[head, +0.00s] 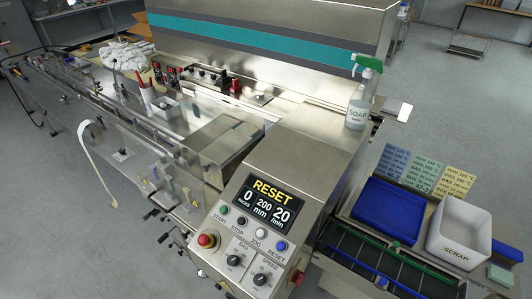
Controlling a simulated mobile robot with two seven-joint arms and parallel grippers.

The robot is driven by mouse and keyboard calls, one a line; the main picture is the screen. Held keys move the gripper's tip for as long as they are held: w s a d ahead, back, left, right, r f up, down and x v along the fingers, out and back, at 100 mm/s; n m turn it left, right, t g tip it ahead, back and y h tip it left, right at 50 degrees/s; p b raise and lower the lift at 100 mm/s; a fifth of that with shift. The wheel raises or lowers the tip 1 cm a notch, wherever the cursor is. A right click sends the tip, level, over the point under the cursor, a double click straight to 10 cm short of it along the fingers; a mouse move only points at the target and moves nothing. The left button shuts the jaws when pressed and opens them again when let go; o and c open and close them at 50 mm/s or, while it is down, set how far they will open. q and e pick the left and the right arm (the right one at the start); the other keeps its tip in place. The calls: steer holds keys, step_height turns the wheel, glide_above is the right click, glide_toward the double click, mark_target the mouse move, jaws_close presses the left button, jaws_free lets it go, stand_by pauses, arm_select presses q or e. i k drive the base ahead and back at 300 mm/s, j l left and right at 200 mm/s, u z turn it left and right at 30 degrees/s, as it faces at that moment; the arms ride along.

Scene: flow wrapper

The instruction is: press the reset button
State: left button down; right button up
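The blue reset button (281,246) sits at the right end of a row of round buttons on the sloped control panel of the flow wrapper, with the label RESET below it. Above the row, the black display (264,204) reads RESET in yellow, with 0, 200 mm and 20 /min. A white jog button (262,234), a dark stop button (242,221) and a green start button (224,209) are to its left. Nothing covers the reset button. Neither of my grippers shows in the head view.
A red mushroom button (206,240) stands out at the panel's left edge, and two black knobs (234,260) are below the buttons. A soap spray bottle (359,102) stands on the machine. A blue tray (388,212) and white scrap bin (459,233) are at right.

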mark_target(281, 246)
steer(key=i, duration=0.35)
steer(key=k+j, duration=0.1)
steer(key=j, duration=0.4)
steer(key=k+j, duration=0.1)
steer(key=j, duration=0.35)
steer(key=k+j, duration=0.15)
steer(key=j, duration=0.35)
steer(key=u, duration=0.05)
